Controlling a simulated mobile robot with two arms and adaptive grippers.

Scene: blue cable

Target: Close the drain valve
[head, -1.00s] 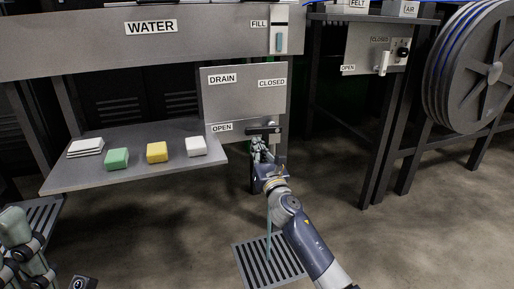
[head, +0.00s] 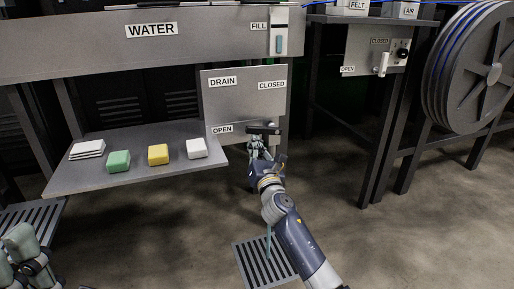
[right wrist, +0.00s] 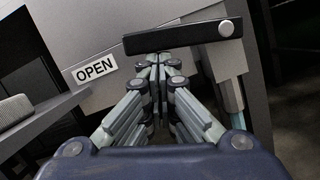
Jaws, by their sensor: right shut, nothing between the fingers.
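The drain panel (head: 240,100) carries the labels DRAIN, CLOSED at right and OPEN at lower left. The drain valve handle (right wrist: 180,38) is a dark bar with a round pivot (right wrist: 226,28) at its right end; it points left, towards the OPEN label (right wrist: 95,69). In the head view the handle is small and partly hidden by my right gripper (head: 257,142). In the right wrist view that gripper (right wrist: 160,62) is shut and empty, its fingertips just below the bar; whether they touch cannot be told. My left gripper (head: 25,252) shows partly at the lower left corner.
A shelf (head: 75,178) with green, yellow and white blocks stands left of the panel. A thin teal stream or rod (head: 268,240) runs down to a floor grate (head: 248,262). Another valve panel (head: 365,55) and a cable reel (head: 490,70) are at right.

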